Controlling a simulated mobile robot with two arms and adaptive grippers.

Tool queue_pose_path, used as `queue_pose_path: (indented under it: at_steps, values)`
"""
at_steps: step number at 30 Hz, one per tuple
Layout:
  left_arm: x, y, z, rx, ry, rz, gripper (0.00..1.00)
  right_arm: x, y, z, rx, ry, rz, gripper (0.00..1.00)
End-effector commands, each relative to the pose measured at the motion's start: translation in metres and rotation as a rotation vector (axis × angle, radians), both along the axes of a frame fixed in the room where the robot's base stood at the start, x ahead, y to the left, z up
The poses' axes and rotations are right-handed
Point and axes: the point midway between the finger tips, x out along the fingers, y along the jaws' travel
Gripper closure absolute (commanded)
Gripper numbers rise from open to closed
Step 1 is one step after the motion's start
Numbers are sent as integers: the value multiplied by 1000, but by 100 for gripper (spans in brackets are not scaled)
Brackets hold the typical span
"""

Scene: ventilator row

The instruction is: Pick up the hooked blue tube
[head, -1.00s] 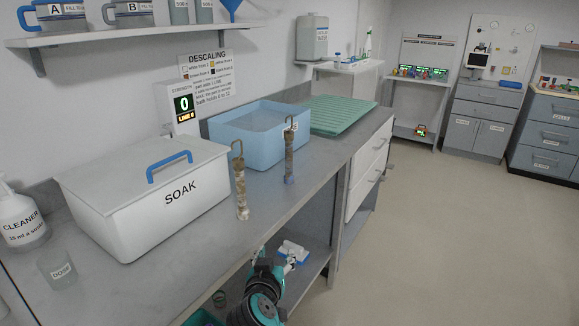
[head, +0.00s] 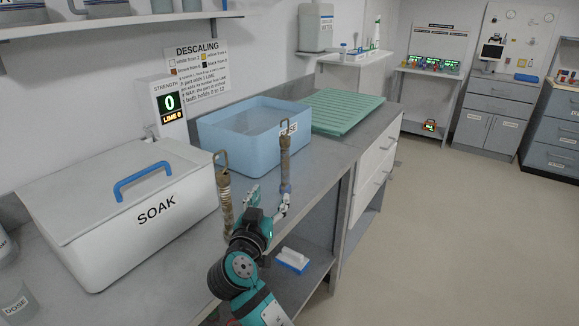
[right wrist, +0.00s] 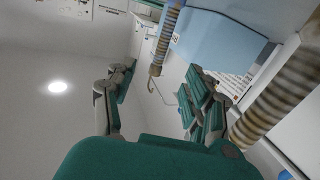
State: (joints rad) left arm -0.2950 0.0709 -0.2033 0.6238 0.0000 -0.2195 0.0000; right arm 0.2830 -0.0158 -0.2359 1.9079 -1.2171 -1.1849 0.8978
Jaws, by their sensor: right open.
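Two hooked tubes stand upright on the grey counter (head: 190,254). The farther tube (head: 285,160) is brown and banded, with a wire hook on top and a blue-grey lower end. The nearer tube (head: 225,196) is crusted pale and brown, also hooked; my arm hides its foot. My right gripper (head: 268,199) is open and empty in front of the farther tube's lower part, at the counter's front edge. In the right wrist view, the open fingers (right wrist: 160,92) show with one banded tube (right wrist: 168,38) beyond them and another (right wrist: 282,92) close at the right. My left gripper is not in view.
A white SOAK box (head: 115,212) with a blue-handled lid stands left of the tubes. A blue basin (head: 240,150) stands behind them, with a green ribbed mat (head: 340,111) beyond. A lower shelf (head: 305,262) holds a blue-and-white item (head: 292,260).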

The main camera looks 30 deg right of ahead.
Motion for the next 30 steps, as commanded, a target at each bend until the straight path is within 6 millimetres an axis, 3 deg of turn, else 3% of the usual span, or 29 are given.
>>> queue_pose_path:
  at_steps: [6, 16, 30]
  values:
    - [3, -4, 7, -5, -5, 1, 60, 16, -18, 3, -4, 0, -3, 47]
    - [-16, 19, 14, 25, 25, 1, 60, 65, -70, 2, -4, -1, -3, 47]
    - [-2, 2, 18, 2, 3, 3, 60, 103, -103, 3, -3, 0, -2, 47]
